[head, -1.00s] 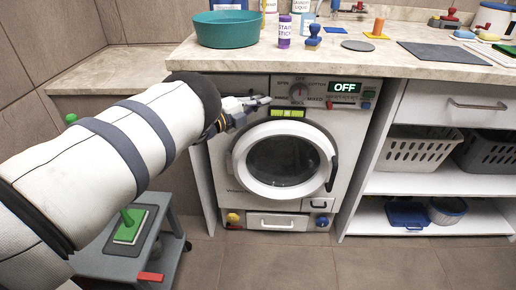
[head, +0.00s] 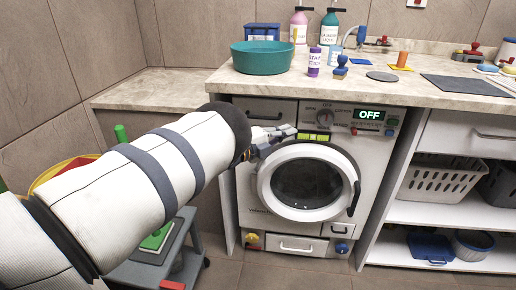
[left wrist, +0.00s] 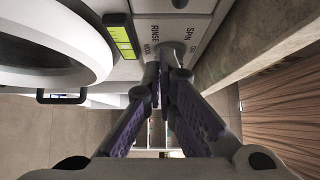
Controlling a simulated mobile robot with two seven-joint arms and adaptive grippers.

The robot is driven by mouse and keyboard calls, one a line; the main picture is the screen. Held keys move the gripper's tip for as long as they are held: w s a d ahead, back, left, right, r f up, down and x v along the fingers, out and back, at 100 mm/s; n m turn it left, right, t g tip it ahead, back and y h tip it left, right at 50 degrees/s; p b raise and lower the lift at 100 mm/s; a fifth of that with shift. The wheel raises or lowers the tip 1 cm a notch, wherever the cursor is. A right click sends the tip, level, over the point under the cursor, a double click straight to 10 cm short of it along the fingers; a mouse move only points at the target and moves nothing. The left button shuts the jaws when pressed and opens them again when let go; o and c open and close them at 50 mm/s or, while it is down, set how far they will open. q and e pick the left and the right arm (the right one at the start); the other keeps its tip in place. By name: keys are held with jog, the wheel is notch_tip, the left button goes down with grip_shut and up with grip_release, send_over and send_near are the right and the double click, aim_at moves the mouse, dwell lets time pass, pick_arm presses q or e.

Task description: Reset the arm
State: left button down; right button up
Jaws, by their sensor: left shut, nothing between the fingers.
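My left gripper (head: 290,131) is shut and empty. It is in front of the upper left of the white washing machine (head: 246,200), just left of the green-yellow strip (head: 314,137). In the left wrist view its fingertips (left wrist: 166,52) meet near the lettered dial area, beside the same strip (left wrist: 122,40). I cannot tell whether they touch the panel. The dial (head: 325,117) shows to the right of the gripper in the head view. The display (head: 370,115) reads OFF. The round door (head: 264,188) looks closed. My right gripper is not in view.
The counter (head: 220,84) above holds a teal basin (head: 264,58), bottles, stamps and a dark mat (head: 464,85). A grey cart (head: 140,272) stands below my left arm. Shelves with baskets (head: 437,182) are on the right. The floor in front is clear.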

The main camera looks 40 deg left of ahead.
pick_arm(q)
jog(key=a+p+v, duration=0.1)
jog(key=v, duration=0.7)
jog(key=s+d+f+n+g+y+p, duration=0.2)
jog(key=s+f+n+g+y, duration=0.15)
jog(key=s+f+n, duration=0.55)
jog(key=s+d+f+n+g+y+p, duration=0.25)
jog(key=s+f+n+g, duration=0.25)
jog(key=s+f, duration=0.4)
jog(key=s+d+r+n+g+p, duration=0.1)
jog(key=s+d+n+g, duration=0.2)
jog(key=s, duration=1.4)
jog(key=s+d+r+n+g+h, duration=0.1)
jog(key=s+d+n+g, duration=0.3)
jog(key=s+d+g, duration=0.4)
jog(key=s+d+r, duration=0.1)
jog(key=s+d, duration=0.3)
jog(key=s, duration=0.5)
jog(key=shift+d+h+p, duration=0.2)
jog(key=shift+h+p, duration=0.1)
jog(key=shift+p, duration=0.1)
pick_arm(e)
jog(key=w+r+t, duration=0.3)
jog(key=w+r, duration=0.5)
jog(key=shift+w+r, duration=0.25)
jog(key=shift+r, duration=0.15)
pick_arm(q)
jog(key=shift+g, duration=0.25)
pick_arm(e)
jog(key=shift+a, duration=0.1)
